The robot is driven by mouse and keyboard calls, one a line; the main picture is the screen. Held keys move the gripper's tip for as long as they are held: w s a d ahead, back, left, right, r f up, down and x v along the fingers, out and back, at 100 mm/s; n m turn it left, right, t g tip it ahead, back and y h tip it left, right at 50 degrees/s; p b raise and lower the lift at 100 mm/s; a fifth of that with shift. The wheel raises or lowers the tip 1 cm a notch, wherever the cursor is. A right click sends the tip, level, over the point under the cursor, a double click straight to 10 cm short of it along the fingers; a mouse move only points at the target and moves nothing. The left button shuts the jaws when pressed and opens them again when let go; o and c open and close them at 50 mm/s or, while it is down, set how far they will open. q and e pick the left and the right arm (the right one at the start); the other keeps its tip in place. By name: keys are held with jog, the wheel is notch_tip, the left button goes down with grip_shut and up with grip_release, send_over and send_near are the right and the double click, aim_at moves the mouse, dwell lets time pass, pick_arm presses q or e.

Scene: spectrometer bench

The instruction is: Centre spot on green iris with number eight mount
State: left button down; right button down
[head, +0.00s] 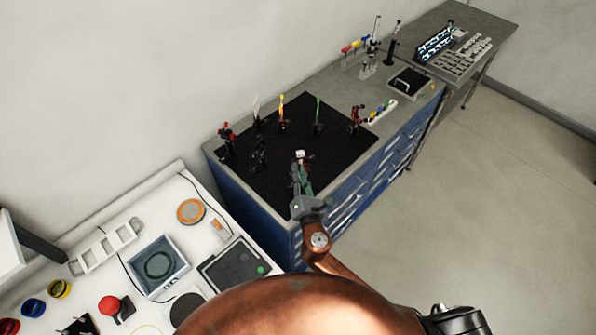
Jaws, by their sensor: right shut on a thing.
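A black breadboard (282,181) covers the blue bench. A slim bright green upright piece (318,111) stands toward its right rear; I cannot tell whether it is the green iris. Mounts with red parts stand at the left (227,134) and right rear (356,116). A dark mount (259,156) stands left of centre. No number eight or light spot is readable. My right gripper (302,181) reaches over the front of the board, shut on a small mount with a white top (300,155). The exact contact is too small to see. My left gripper is not in view.
A yellow-orange upright piece (281,107) and a white one (256,106) stand on the rear of the board. A white table (206,247) with instruments lies at the lower left. The floor at right is clear.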

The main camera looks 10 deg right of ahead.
jog(key=n+p, duration=0.3)
jog(key=n, duration=0.1)
jog(key=shift+p, duration=0.3)
jog(key=c, duration=1.9)
grip_release()
jog(key=shift+c, duration=0.2)
jog(key=s, duration=1.2)
